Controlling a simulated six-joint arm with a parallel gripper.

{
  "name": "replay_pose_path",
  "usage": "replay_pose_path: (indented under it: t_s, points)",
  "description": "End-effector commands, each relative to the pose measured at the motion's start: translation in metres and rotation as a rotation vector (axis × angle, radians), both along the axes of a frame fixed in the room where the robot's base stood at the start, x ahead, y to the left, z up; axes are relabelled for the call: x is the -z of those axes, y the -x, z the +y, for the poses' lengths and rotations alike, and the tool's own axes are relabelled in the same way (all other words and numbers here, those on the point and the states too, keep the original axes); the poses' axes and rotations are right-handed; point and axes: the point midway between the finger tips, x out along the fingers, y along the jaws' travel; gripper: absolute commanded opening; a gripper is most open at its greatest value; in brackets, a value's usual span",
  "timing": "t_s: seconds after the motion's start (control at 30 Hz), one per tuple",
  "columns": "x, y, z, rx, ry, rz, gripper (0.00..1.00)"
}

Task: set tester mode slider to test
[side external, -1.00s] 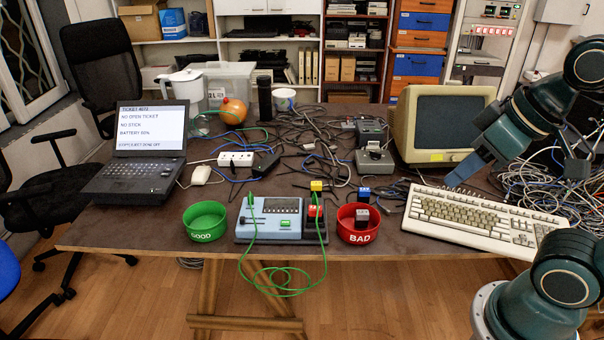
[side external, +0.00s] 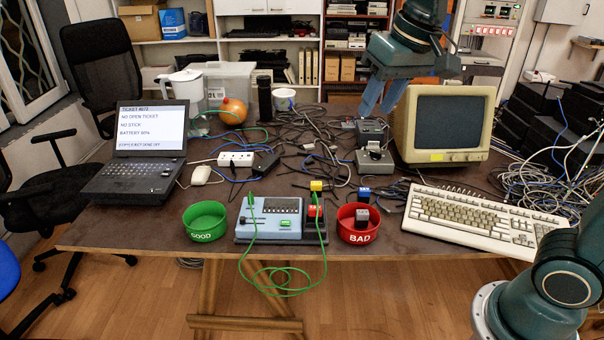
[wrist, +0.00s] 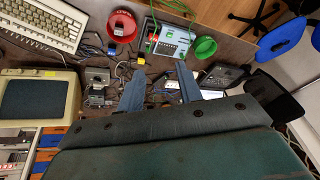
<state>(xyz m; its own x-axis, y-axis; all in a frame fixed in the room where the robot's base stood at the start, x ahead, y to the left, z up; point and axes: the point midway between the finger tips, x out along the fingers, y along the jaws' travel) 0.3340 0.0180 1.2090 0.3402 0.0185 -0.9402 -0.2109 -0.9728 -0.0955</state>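The tester (side external: 270,227) is a light blue box on a dark base near the table's front edge, with a dark-striped panel, a green button and green cables. A small dark control at its left front may be the mode slider (side external: 250,220); its setting is too small to read. The tester (wrist: 173,40) also shows in the wrist view, upside down, beyond my fingers. My gripper (side external: 379,108) hangs high above the back of the table, left of the old monitor and well away from the tester. Its two blue fingers are apart and empty; they also show in the wrist view (wrist: 161,72).
A green GOOD bowl (side external: 206,220) stands left of the tester and a red BAD bowl (side external: 357,236) right of it. A laptop (side external: 140,165), keyboard (side external: 480,222) and beige monitor (side external: 442,120) surround the work area. Loose cables (side external: 305,135) cover the table's middle.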

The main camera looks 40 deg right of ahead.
Motion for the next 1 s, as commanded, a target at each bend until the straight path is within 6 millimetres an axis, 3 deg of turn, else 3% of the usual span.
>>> replay_pose_path:
  t_s: [0.47, 0.77, 1.0]
  points:
    - [0.014, -0.113, 0.023, 0.140, -0.047, 0.101, 0.35]
    - [0.045, -0.176, 0.040, 0.232, -0.067, 0.160, 0.35]
    - [0.081, -0.221, 0.055, 0.307, -0.077, 0.209, 0.35]
